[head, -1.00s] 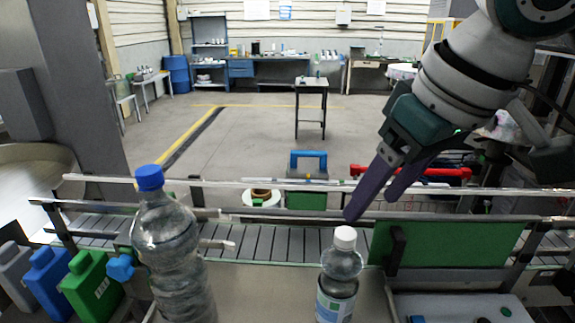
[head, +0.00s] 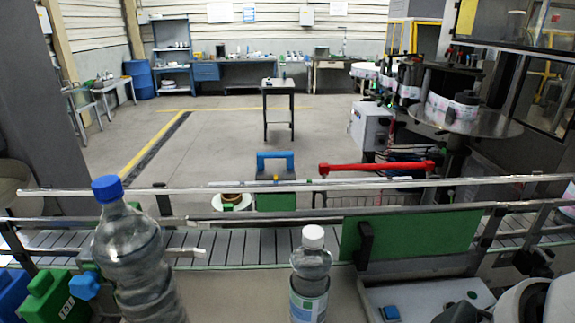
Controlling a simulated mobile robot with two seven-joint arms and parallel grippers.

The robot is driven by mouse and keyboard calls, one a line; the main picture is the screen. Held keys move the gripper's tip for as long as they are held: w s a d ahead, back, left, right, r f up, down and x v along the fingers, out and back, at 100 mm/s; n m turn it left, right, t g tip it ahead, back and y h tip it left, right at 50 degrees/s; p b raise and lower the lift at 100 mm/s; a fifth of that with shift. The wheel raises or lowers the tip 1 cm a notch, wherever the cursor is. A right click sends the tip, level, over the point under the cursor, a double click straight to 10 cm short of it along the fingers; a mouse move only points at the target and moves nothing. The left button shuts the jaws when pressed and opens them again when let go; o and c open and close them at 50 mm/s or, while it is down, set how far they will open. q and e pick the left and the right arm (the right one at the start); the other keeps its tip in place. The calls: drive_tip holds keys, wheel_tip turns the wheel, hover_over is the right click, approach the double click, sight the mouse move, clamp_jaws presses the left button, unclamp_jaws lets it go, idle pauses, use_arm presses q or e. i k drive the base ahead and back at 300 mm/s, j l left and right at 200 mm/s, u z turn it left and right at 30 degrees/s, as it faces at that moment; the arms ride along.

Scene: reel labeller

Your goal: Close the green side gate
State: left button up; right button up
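The green side gate (head: 425,236) is a flat green panel with a black handle (head: 365,244) at its left end. It stands upright along the near side of the conveyor (head: 240,246), right of the small bottle. I cannot tell whether the gate is latched. Pale and black parts of my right arm show at the bottom right corner, in front of the gate and apart from its handle. The fingers of my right gripper are not visible. My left gripper is not in view.
A small white-capped bottle (head: 310,265) stands left of the gate. A large blue-capped bottle (head: 130,255) and green and blue jugs (head: 55,300) are at the left. A control box with a blue button (head: 390,313) sits below the gate.

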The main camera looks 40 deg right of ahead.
sight(364, 238)
drive_tip(key=z, duration=1.8)
drive_tip(key=i+l, duration=0.2)
drive_tip(key=l, duration=0.15)
drive_tip(key=i+l+u, duration=0.15)
drive_tip(key=l, duration=0.2)
drive_tip(key=i+l, duration=0.2)
drive_tip(key=l, duration=0.15)
drive_tip(key=u, duration=0.05)
